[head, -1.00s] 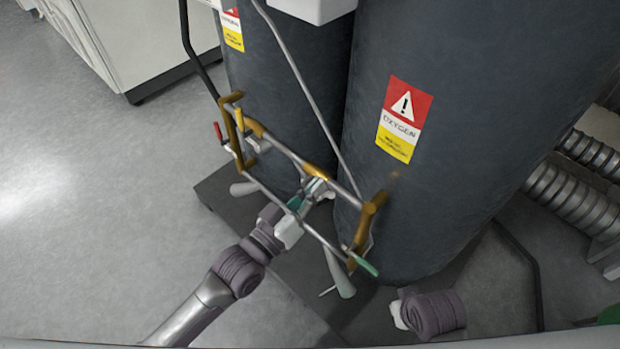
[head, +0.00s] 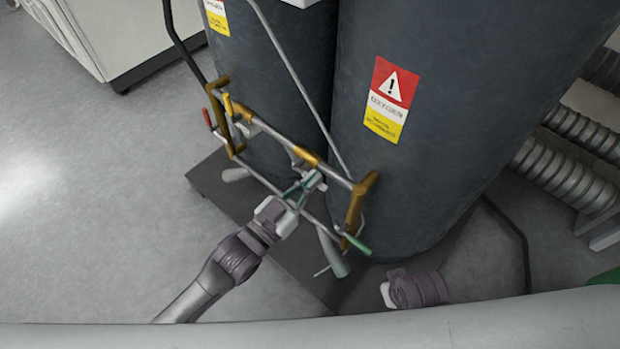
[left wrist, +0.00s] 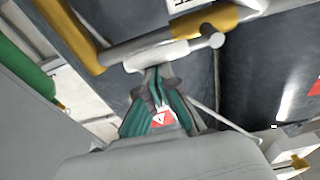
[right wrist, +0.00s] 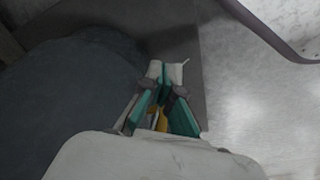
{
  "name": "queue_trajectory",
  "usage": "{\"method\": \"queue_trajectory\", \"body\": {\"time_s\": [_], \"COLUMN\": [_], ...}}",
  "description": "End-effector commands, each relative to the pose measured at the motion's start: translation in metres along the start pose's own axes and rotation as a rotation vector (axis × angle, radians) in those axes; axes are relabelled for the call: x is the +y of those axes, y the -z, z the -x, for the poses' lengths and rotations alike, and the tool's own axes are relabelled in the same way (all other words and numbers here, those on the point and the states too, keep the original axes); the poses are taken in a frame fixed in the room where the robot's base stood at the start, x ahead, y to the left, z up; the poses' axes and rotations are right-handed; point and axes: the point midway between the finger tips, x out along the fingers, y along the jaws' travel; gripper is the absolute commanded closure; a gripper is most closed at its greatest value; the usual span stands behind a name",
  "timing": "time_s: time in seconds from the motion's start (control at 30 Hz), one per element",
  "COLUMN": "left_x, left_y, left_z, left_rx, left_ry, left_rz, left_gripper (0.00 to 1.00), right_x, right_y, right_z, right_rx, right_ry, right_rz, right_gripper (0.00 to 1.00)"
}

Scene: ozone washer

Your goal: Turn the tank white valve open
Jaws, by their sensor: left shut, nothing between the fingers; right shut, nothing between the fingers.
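The white valve (left wrist: 157,56) is a pale lever on the pipe between the brass fittings. In the head view it is a small pale piece (head: 316,180) on the pipe frame before the two dark tanks. My left gripper (head: 306,187) is at this piece, shut and empty. In the left wrist view its teal fingers (left wrist: 157,84) point at the white lever, with the tips at its lower edge; I cannot tell whether they touch. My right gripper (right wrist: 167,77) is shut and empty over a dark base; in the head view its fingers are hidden.
Pipes with brass elbows (head: 357,207) run before the right tank (head: 440,130) and left tank (head: 275,80). A red handle (head: 207,119) is at the left, a green handle (head: 357,245) at the right. Ribbed ducts (head: 570,172) stand right. Floor at left is clear.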

Motion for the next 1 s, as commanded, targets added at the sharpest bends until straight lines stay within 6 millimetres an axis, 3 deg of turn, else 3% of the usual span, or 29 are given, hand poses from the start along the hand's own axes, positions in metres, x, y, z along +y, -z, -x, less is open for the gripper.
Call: {"method": "queue_trajectory", "body": {"time_s": [0.43,0.67,1.0], "left_x": [-0.001,-0.004,-0.01], "left_y": [0.003,0.016,0.036], "left_z": [-0.001,-0.005,-0.013], "left_rx": [-0.001,0.0,-0.001], "left_ry": [0.001,0.002,0.005], "left_rz": [0.001,0.0,-0.001], "left_gripper": [1.0,1.0,1.0], "right_x": [0.0,-0.002,-0.005], "right_y": [0.002,-0.015,-0.059], "right_z": [0.001,-0.037,-0.09], "right_rx": [0.007,-0.023,-0.06], "right_ry": [0.001,0.003,0.008], "right_rz": [0.0,0.004,0.011], "right_gripper": [1.0,1.0,1.0]}}
